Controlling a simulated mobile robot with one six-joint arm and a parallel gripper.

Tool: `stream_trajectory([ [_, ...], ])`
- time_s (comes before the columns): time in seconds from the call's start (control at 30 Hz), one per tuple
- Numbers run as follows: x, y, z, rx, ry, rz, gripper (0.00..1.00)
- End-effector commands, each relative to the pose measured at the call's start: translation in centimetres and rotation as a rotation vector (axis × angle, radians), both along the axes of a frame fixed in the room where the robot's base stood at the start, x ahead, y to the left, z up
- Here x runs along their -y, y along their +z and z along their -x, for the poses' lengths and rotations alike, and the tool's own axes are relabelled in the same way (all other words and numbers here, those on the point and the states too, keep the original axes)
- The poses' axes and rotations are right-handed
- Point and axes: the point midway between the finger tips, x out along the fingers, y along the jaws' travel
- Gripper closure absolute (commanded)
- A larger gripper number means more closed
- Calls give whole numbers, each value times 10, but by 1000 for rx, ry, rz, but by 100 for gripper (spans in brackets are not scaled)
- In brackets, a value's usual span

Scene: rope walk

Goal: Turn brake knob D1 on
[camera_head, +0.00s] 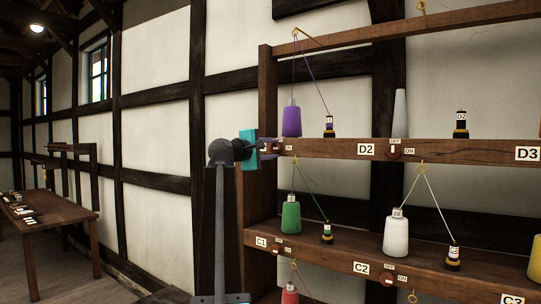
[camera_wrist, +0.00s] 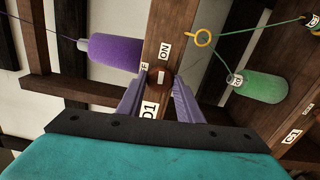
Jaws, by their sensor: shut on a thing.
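Brake knob D1 (camera_wrist: 160,77) is a dark red round knob with a pale mark on the wooden shelf rail, between the OFF and ON labels. The D1 label (camera_wrist: 149,108) sits beside it in the wrist view. My gripper (camera_wrist: 159,84) has its two purple fingers on either side of the knob and is shut on it. In the head view my gripper (camera_head: 268,147) is at the left end of the upper rail and largely hides the knob and its D1 label. The ON label (camera_head: 289,148) shows. Which way the knob is turned is hard to tell.
A purple spool (camera_head: 291,121) and a small dark bobbin (camera_head: 329,127) stand on the shelf above. A green spool (camera_head: 290,217) stands below. Knobs D2 (camera_head: 395,150) and C1 (camera_head: 275,250) are nearby. The shelf's left post (camera_head: 266,95) is close to my gripper.

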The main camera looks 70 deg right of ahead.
Motion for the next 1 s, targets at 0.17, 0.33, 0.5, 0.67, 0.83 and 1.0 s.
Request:
stream_trajectory([
  [0.17,1,4,-1,65,4,26,90],
  [0.33,1,4,0,93,4,33,90],
  [0.5,1,5,0,96,4,35,90],
  [0.67,1,4,0,96,4,35,90],
  [0.83,1,4,0,96,2,32,50],
  [1.0,1,2,1,95,1,30,50],
])
